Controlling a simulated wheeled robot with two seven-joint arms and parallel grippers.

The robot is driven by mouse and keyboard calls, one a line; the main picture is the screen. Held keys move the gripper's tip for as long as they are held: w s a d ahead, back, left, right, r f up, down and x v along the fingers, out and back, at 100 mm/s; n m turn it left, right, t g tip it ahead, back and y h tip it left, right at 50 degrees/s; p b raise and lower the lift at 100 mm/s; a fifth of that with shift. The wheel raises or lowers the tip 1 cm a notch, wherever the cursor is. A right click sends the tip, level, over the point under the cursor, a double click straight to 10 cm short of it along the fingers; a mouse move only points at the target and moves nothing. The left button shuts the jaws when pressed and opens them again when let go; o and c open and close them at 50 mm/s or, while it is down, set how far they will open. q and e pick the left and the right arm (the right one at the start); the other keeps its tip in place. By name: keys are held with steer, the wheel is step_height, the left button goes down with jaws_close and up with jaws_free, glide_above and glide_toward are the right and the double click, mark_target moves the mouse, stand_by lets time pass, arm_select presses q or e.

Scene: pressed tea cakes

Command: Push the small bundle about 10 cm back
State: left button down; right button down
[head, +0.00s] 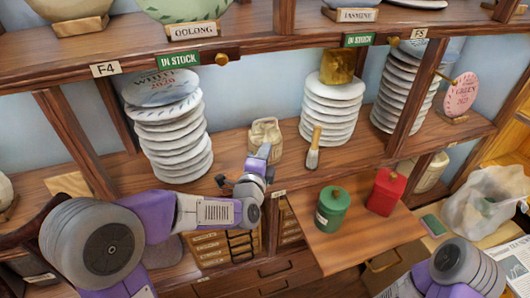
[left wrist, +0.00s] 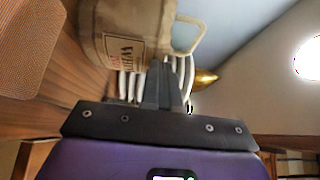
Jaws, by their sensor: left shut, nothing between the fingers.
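The small bundle (head: 265,133) is a beige cloth bag standing on the shelf between two stacks of wrapped cakes. In the left wrist view the bundle (left wrist: 122,28) fills the upper middle, with a printed label and a pale loop handle. My left gripper (head: 263,153) is just in front of the bundle. Its fingers are shut with nothing between them, and they also show in the left wrist view (left wrist: 161,65), with their tips close to the bundle's lower edge. I cannot tell whether they touch it. My right gripper is out of view.
A stack of white cakes (head: 172,140) stands left of the bundle and another stack (head: 332,108) stands right. A brush (head: 314,148) leans near the right stack. A green canister (head: 332,209) and a red canister (head: 385,191) stand on the lower board.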

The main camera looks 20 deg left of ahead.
mark_target(259, 144)
arm_select(q)
steer(key=w+a, duration=0.2)
steer(key=shift+w+a, duration=0.3)
steer(key=shift+a, duration=0.05)
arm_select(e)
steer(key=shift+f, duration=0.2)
arm_select(q)
steer(key=s+d, duration=0.3)
steer(key=shift+d, duration=0.25)
steer(key=s, duration=0.3)
steer(key=s+b, duration=0.1)
steer(key=s, duration=0.4)
steer(key=shift+s+a+f, duration=0.15)
steer(key=shift+s+a, duration=0.1)
steer(key=shift+s, duration=0.1)
steer(key=shift+s+b, duration=0.6)
steer(key=shift+b, duration=0.4)
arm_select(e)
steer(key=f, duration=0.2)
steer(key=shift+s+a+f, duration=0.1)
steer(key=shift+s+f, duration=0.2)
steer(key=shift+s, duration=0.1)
